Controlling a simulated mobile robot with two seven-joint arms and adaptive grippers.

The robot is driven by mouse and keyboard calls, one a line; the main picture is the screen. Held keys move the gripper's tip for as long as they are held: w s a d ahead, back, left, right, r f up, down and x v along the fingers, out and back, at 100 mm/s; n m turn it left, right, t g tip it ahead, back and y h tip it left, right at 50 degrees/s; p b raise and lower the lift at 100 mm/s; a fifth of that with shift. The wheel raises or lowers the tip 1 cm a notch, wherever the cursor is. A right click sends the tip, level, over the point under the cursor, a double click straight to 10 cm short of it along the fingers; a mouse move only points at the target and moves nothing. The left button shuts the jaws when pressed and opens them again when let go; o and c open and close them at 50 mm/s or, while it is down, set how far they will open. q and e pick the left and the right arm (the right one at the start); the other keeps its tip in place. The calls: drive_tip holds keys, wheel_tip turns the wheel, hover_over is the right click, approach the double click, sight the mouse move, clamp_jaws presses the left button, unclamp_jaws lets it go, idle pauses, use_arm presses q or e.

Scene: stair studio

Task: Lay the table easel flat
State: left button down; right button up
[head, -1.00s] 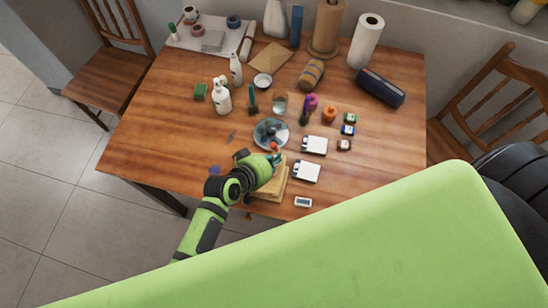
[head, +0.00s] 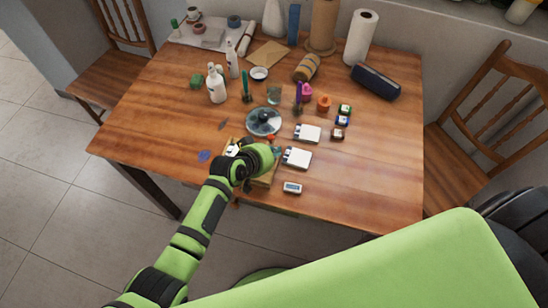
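The table easel (head: 267,180) is a light wooden piece near the front edge of the table, in the head view. My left arm covers most of it, so I cannot tell whether it is raised or flat. My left gripper (head: 272,157) is over the easel's far part, just in front of a round dish (head: 264,121). Its fingers are mostly hidden by its own wrist, so I cannot tell whether they are open, shut or touching the easel. My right gripper is out of view.
Two white boxes (head: 297,157) and a small display device (head: 292,187) lie just right of the easel. Bottles (head: 216,84), small paint jars (head: 324,103) and a dark case (head: 375,81) stand farther back. The table's right front is clear. Chairs (head: 480,130) flank the table.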

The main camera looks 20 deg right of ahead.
use_arm(q)
drive_tip(key=shift+w+a+f, duration=0.2)
drive_tip(key=shift+w+f, duration=0.15)
drive_tip(key=shift+s+r, duration=0.1)
drive_tip(key=shift+s, duration=0.05)
drive_tip(key=shift+s+r, duration=0.1)
drive_tip(key=shift+s, duration=0.1)
drive_tip(key=shift+s+a+r, duration=0.15)
drive_tip(key=shift+a+r, duration=0.15)
drive_tip(key=shift+a, duration=0.15)
drive_tip(key=v, duration=0.9)
drive_tip(key=shift+a+r, duration=0.15)
drive_tip(key=shift+r, duration=0.1)
drive_tip(key=shift+s+a+r, duration=0.3)
drive_tip(key=shift+a+r, duration=0.05)
drive_tip(key=shift+r, duration=0.1)
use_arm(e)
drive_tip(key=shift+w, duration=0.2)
